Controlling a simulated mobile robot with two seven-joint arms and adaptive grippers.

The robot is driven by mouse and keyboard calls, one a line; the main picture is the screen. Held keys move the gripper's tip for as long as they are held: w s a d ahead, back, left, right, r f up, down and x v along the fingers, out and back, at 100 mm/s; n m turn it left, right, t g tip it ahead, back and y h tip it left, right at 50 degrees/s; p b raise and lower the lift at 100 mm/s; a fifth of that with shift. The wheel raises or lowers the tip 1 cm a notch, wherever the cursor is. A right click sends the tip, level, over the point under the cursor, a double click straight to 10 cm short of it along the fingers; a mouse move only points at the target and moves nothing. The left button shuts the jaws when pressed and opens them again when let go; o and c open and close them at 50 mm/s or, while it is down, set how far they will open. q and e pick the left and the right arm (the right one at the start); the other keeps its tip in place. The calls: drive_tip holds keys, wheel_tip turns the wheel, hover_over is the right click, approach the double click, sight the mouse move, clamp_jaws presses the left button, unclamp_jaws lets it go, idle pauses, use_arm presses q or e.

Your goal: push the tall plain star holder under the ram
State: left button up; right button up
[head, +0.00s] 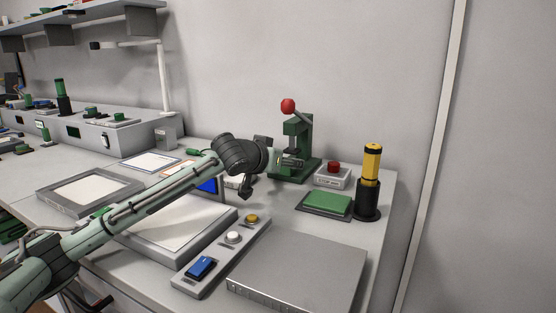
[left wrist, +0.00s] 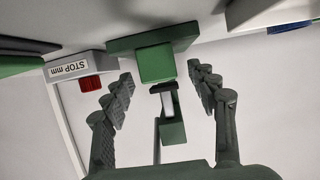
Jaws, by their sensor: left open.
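The green press (head: 298,137) with a red ball on its lever stands at the back of the bench. In the left wrist view, upside down, its ram (left wrist: 168,103) has a pale strip and lines up with a bright green block (left wrist: 157,63) on the dark green base (left wrist: 120,46). I cannot tell whether this block is the tall plain star holder; no star shows on it. My left gripper (head: 259,167) is open, just left of the press. Its fingers (left wrist: 160,75) stand apart on both sides of the block in the picture, with no visible grip. The right gripper is out of view.
A red-button box (head: 333,176), a green pad (head: 325,204) and a black-and-yellow cylinder (head: 370,180) stand right of the press. A grey plate (head: 300,267) and a switch panel (head: 215,262) lie in front. A white-topped tray (head: 172,225) lies below my arm.

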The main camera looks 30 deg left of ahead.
use_arm(q)
drive_tip(key=shift+w+f, duration=0.1)
drive_tip(key=shift+w, duration=0.2)
drive_tip(key=c, duration=1.2)
drive_tip(key=shift+w, duration=0.15)
drive_tip(key=shift+c, duration=0.2)
